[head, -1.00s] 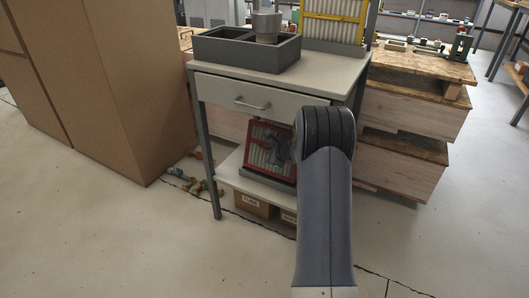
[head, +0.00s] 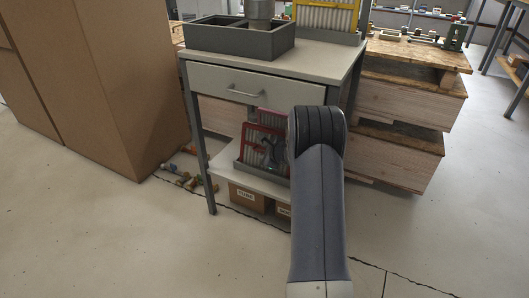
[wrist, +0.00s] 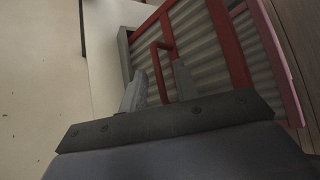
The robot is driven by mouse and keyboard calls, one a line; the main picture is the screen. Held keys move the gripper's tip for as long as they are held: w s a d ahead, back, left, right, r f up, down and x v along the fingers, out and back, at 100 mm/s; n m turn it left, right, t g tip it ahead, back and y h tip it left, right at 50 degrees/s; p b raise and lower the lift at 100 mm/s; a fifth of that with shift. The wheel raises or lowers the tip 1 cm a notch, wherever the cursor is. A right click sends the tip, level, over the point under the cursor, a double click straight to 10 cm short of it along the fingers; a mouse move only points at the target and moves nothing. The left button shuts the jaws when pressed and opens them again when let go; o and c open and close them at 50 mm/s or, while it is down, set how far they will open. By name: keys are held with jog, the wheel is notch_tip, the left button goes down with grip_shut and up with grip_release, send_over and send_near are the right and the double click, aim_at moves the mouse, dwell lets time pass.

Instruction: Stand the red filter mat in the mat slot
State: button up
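The red filter mat (head: 250,152), a red frame with pale pleats, leans back in the grey mat slot (head: 262,174) on the bench's lower shelf. My gripper (head: 269,153) is in front of the mat. In the wrist view my gripper (wrist: 158,85) has its fingers apart, with the mat's red handle (wrist: 155,62) between them and gaps showing. The slot's grey wall (wrist: 124,50) shows beyond. My arm hides the mat's right side in the head view.
The bench top (head: 318,62) holds a grey divided bin (head: 235,42) and a yellow-framed filter (head: 325,16). A drawer (head: 250,86) sits above the shelf. Cardboard boxes (head: 246,196) stand below it. Large cartons (head: 105,80) stand left; wooden crates (head: 405,100) right. The front floor is clear.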

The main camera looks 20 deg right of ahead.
jog(key=shift+f, duration=0.25)
jog(key=a+r+p+v, duration=0.1)
jog(key=p+v, duration=0.2)
jog(key=v, duration=0.9)
jog(key=shift+w+d, duration=0.3)
jog(key=shift+d, duration=0.1)
jog(key=b+x, duration=0.1)
jog(key=x, duration=0.3)
jog(key=b+x, duration=0.1)
jog(key=x, duration=0.3)
jog(key=f+b+x, duration=0.1)
jog(key=x, duration=0.3)
jog(key=shift+s+d, duration=0.1)
jog(key=shift+s, duration=0.1)
notch_tip(320, 180, up, 7)
jog(key=p, duration=0.4)
jog(key=shift+s, duration=0.2)
